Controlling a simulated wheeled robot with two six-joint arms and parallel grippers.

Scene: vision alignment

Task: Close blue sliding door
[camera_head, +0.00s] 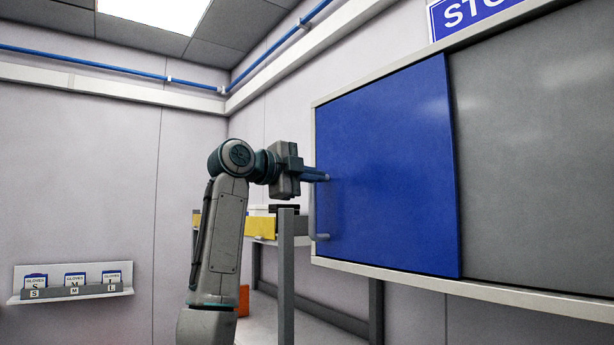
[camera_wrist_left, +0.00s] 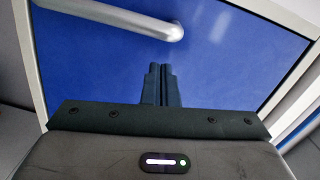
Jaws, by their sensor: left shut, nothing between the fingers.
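The blue sliding door (camera_head: 390,170) fills the left part of a pale-framed wall unit in the head view, with its left edge close to the frame's left side. It also fills most of the left wrist view (camera_wrist_left: 225,60). A grey bar handle (camera_head: 313,215) is on the door near its left edge; part of it shows at the top of the left wrist view (camera_wrist_left: 110,17). My left gripper (camera_head: 318,175) is at the door's left edge, near the handle's upper end. Its fingers (camera_wrist_left: 160,85) are together and empty, beside the handle. I cannot tell whether they touch it or the door.
A grey panel (camera_head: 535,150) lies right of the door inside the pale frame (camera_head: 480,295). A shelf with yellow bins (camera_head: 260,226) stands behind my left arm. Glove boxes (camera_head: 75,280) sit on a wall rack at lower left. A grey post (camera_head: 287,280) stands below my gripper.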

